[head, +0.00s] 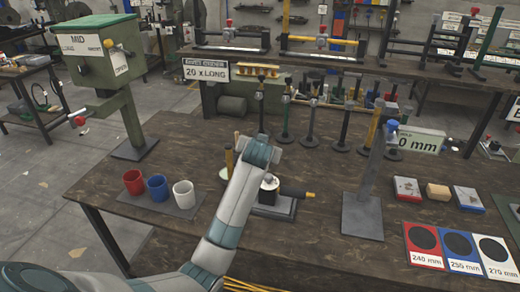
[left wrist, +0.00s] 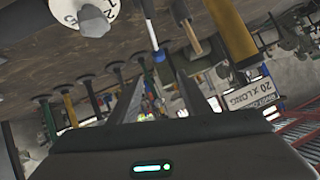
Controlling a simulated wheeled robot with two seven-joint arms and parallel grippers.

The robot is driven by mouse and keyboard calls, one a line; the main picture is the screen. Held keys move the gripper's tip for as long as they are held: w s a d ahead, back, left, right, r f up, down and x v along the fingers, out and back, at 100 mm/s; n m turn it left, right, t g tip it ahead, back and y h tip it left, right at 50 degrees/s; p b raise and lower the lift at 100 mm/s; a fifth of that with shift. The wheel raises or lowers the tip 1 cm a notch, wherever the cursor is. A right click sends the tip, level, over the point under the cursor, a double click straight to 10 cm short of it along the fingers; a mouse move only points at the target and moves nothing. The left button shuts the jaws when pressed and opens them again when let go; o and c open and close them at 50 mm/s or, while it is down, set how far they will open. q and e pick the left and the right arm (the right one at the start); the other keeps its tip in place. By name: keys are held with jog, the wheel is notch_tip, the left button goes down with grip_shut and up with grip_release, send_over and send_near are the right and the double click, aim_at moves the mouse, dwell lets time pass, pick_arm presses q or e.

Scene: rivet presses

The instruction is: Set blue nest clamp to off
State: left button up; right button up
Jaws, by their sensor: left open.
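My left arm reaches over the middle of the dark workbench in the head view, and its wrist hides its gripper there. In the left wrist view the two fingers of my left gripper (left wrist: 156,80) are spread apart with nothing held between them. A thin rod with a blue tip (left wrist: 159,55) stands just beyond the fingers; it may be the blue nest clamp's lever, but I cannot tell its setting. Beside it are a wooden-looking rod (left wrist: 193,37) and a yellow post (left wrist: 230,30). In the head view a small black fixture (head: 269,187) is partly behind my wrist. My right gripper is not in view.
Red (head: 133,181), blue (head: 157,188) and white (head: 183,194) cups stand left of my arm. A stand with a blue knob (head: 392,125) rises on the right. Several thin posts stand behind. A green box press (head: 103,62) is at back left.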

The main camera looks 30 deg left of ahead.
pick_arm(q)
jog(key=v, duration=0.4)
dwell(0.7)
